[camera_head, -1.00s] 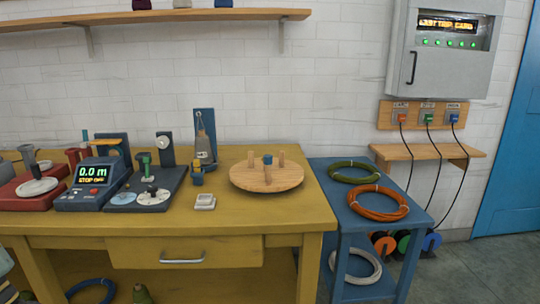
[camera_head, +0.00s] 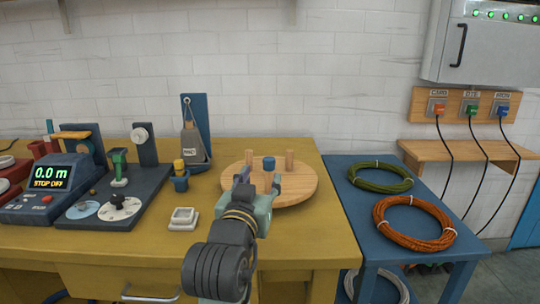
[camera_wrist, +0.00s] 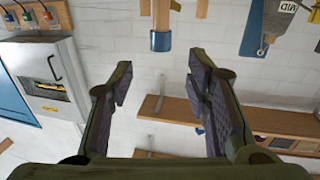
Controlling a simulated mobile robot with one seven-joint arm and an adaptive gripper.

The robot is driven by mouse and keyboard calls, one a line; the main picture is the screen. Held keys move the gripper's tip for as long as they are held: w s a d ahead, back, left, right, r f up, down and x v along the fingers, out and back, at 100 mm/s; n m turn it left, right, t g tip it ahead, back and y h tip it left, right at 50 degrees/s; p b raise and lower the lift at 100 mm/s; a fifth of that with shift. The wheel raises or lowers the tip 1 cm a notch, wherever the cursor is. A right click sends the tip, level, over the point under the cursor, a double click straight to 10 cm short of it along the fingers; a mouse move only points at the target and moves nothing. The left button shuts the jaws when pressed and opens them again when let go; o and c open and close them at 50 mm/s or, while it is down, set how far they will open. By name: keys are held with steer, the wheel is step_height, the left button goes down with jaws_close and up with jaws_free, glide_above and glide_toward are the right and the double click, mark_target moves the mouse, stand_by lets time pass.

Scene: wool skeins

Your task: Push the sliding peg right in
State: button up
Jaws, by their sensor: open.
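A round wooden board (camera_head: 303,192) lies on the yellow table. A peg with a blue cap (camera_head: 269,163) stands on it between two plain wooden pegs (camera_head: 250,158) (camera_head: 289,160). In the upside-down wrist view, the blue cap (camera_wrist: 161,41) sits on a wooden shaft (camera_wrist: 161,16) at the top of the picture. My gripper (camera_head: 259,181) is open and empty in front of the pegs, over the near part of the board. In the wrist view my gripper (camera_wrist: 157,75) shows its two fingers apart, with the cap in line with the gap. I see no contact.
A blue side table (camera_head: 368,220) with green and orange coils (camera_head: 380,177) (camera_head: 414,223) is at the right.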

mark_target(268, 163)
steer(key=w+p, duration=0.2)
steer(key=w, duration=0.1)
steer(key=w+d+p, duration=0.1)
steer(key=w+p, duration=0.1)
steer(key=w, duration=0.1)
steer(key=w+d+p, duration=0.1)
steer(key=w, duration=0.3)
steer(key=shift+p, duration=0.4)
steer(key=shift+c, duration=0.3)
jaws_close()
